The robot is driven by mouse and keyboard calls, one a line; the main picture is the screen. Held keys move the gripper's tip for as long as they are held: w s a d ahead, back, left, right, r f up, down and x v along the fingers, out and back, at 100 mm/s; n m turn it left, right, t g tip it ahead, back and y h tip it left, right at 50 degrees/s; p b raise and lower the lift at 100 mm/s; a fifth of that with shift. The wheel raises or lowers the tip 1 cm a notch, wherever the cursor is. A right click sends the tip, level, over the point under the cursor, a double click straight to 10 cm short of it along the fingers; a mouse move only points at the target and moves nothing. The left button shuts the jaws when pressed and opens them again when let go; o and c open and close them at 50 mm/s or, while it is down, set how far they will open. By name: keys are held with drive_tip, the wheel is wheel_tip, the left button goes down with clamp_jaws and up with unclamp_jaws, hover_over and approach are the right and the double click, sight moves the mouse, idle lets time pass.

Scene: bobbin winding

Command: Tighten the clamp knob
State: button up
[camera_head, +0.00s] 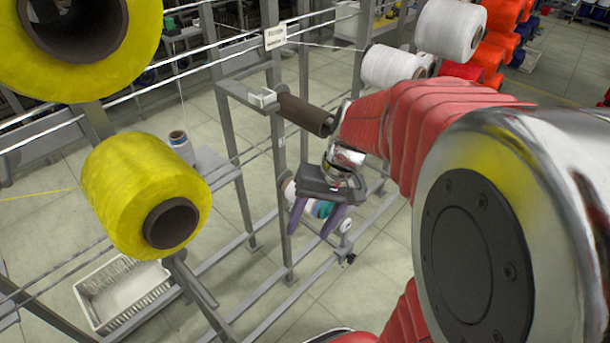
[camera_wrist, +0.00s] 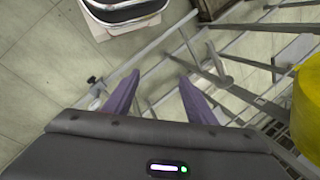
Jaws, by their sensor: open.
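My gripper (camera_head: 309,232) is open and empty, its two purple fingers pointing down beside the steel rack in the head view. Its fingers also show spread apart in the wrist view (camera_wrist: 159,77), with nothing between them. A small dark knob-like part (camera_head: 350,259) sits at the near end of a low rail, below and to the right of the fingers. In the wrist view a similar dark part (camera_wrist: 92,80) lies left of the fingers, apart from them. It looks like the clamp knob, but it is too small to be sure.
Large yellow bobbins (camera_head: 135,195) hang at the left. A brown tube (camera_head: 305,114) sticks out from the rack above my gripper. White bobbins (camera_head: 450,30) stand at the upper right. A white crate (camera_head: 125,297) lies low at the left. Open tiled floor shows right of the rack.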

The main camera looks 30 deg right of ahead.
drive_tip(key=w+d+f+m+y, duration=0.2)
drive_tip(key=d+f+m+y, duration=0.3)
drive_tip(key=d+f, duration=0.35)
drive_tip(key=m+t+y, duration=0.3)
drive_tip(key=m+t, duration=0.1)
drive_tip(key=t, duration=0.1)
hover_over(354, 261)
drive_tip(key=s+a, duration=0.4)
wheel_tip(354, 261, down, 11)
drive_tip(key=s+d+f+m+t+h, duration=0.3)
drive_tip(key=s+d+f+m+t, duration=0.1)
drive_tip(key=f, duration=0.5)
drive_tip(key=s+d+f+m+t+h, duration=0.2)
drive_tip(key=s+d+f+m+t, duration=0.3)
drive_tip(key=f, duration=0.5)
drive_tip(key=shift+s+f+m+t+h, duration=0.2)
drive_tip(key=shift+s+m+t+h, duration=0.25)
drive_tip(key=shift+m+t, duration=0.6)
drive_tip(key=shift+w+y, duration=0.1)
drive_tip(key=shift+y, duration=0.15)
drive_tip(key=shift+x, duration=6.8)
drive_tip(key=shift+d+r, duration=0.1)
drive_tip(key=shift+d, duration=0.05)
drive_tip(key=shift+c, duration=0.5)
